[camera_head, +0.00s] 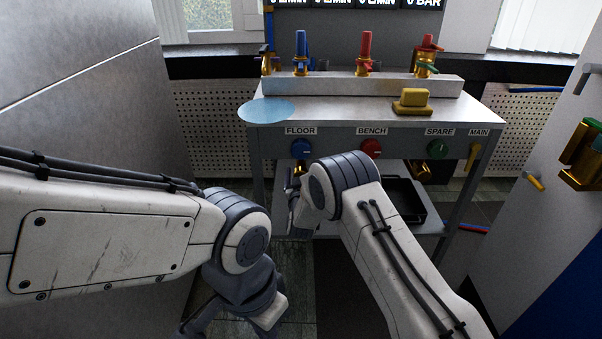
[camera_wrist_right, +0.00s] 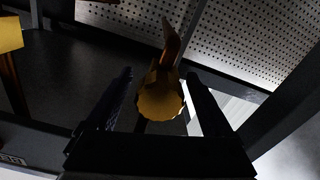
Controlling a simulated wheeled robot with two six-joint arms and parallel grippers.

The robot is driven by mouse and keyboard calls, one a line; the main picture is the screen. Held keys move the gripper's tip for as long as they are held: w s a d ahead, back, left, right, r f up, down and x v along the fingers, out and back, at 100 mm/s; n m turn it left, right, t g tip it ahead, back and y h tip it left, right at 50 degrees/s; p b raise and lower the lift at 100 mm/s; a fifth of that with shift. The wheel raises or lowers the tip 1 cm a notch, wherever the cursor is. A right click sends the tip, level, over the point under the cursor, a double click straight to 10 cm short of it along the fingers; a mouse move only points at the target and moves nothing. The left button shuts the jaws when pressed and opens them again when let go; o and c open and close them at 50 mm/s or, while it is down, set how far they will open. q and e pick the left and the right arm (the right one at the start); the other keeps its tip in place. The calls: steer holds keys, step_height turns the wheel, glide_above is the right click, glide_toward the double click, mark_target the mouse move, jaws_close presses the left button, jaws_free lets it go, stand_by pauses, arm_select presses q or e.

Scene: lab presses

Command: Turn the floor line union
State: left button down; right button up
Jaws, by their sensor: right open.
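The floor line union is a brass round fitting with a ridged rim (camera_wrist_right: 160,97), centred in the right wrist view. A bit of brass (camera_head: 297,168) shows below the blue FLOOR valve knob (camera_head: 301,148) in the head view. My right gripper (camera_wrist_right: 160,100) is open, with one dark finger on each side of the union. Gaps show between the fingers and the brass; contact is not visible. In the head view my right gripper (camera_head: 293,190) is partly hidden by its own wrist. My left gripper (camera_head: 225,328) hangs at the bottom edge, its fingertips mostly cut off.
A metal bench (camera_head: 345,108) carries blue and red valves on top, a yellow block (camera_head: 412,100) and a pale blue disc (camera_head: 266,110). Red BENCH (camera_head: 371,148) and green SPARE (camera_head: 437,149) knobs are to the right. A black tray (camera_head: 405,200) is on the lower shelf.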

jaws_close()
steer(key=m, duration=0.4)
jaws_free()
steer(key=shift+s, duration=0.1)
steer(key=s+p, duration=0.2)
steer(key=s, duration=0.8)
steer(key=shift+s+p, duration=0.15)
steer(key=shift+p, duration=0.25)
